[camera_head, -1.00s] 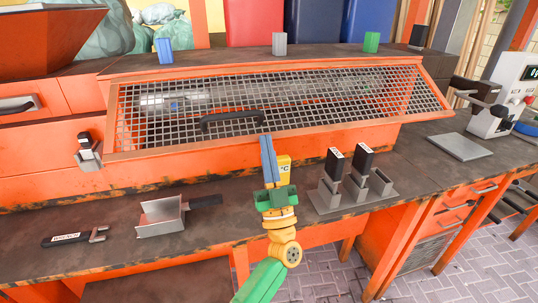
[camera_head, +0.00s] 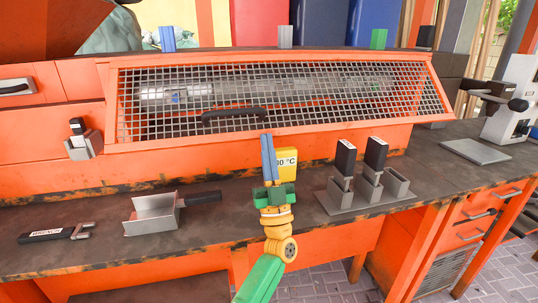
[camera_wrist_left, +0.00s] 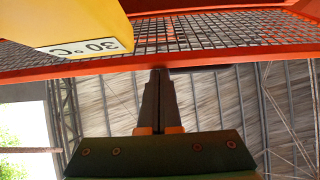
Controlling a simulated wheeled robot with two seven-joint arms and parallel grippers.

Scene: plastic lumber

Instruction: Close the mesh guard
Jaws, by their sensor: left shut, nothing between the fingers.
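The mesh guard (camera_head: 180,118) is an orange frame with grey wire mesh, lying sloped over the front of the orange machine on the bench. Its black handle (camera_head: 234,114) sits near the lower middle of the mesh. My left gripper (camera_head: 267,140) is shut and empty, pointing up at the guard's lower rail, just right of and below the handle. In the left wrist view the shut fingers (camera_wrist_left: 158,78) end close to the orange rail (camera_wrist_left: 100,68); I cannot tell whether they touch it. My right gripper is not in view.
A yellow block marked 30 °C (camera_head: 286,165) stands right beside my left gripper. A grey holder with black-topped tools (camera_head: 345,197) is to the right. The bench between has some free room.

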